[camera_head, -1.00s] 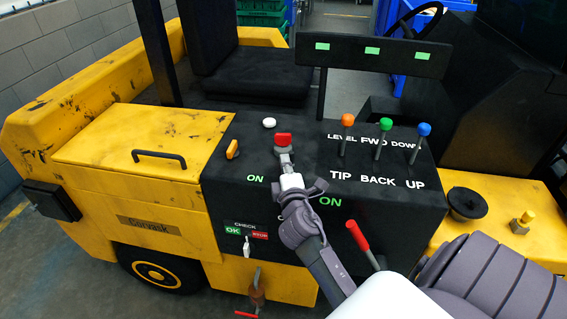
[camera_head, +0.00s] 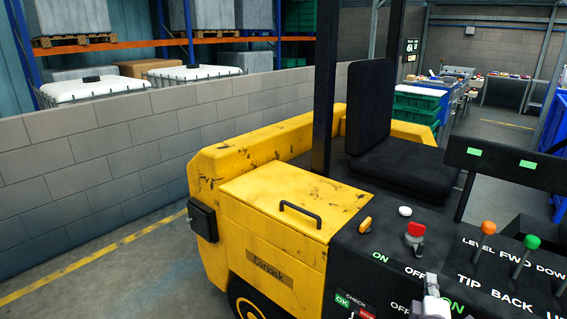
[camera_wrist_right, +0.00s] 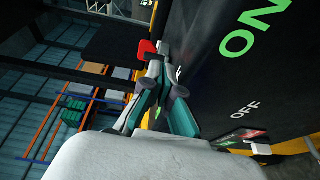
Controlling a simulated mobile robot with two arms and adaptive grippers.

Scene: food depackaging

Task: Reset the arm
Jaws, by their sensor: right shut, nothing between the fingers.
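My right gripper (camera_head: 432,279) shows at the bottom of the head view, partly cut off by the frame edge. It is shut and empty above the black control panel (camera_head: 350,246). The red switch (camera_head: 416,230) on a grey base stands just beyond its fingertips, with a small gap in the picture. In the right wrist view the closed fingers (camera_wrist_right: 160,66) point toward the red switch (camera_wrist_right: 146,48). I cannot judge the exact distance between them. My left gripper is not in view.
An orange lever (camera_head: 488,228) and a green lever (camera_head: 532,243) rise from the panel at the right. The yellow vehicle body (camera_head: 240,195) with a black handle (camera_head: 300,213) lies to the left. A black seat (camera_head: 395,158) stands behind, and a block wall (camera_head: 100,185) runs along the left.

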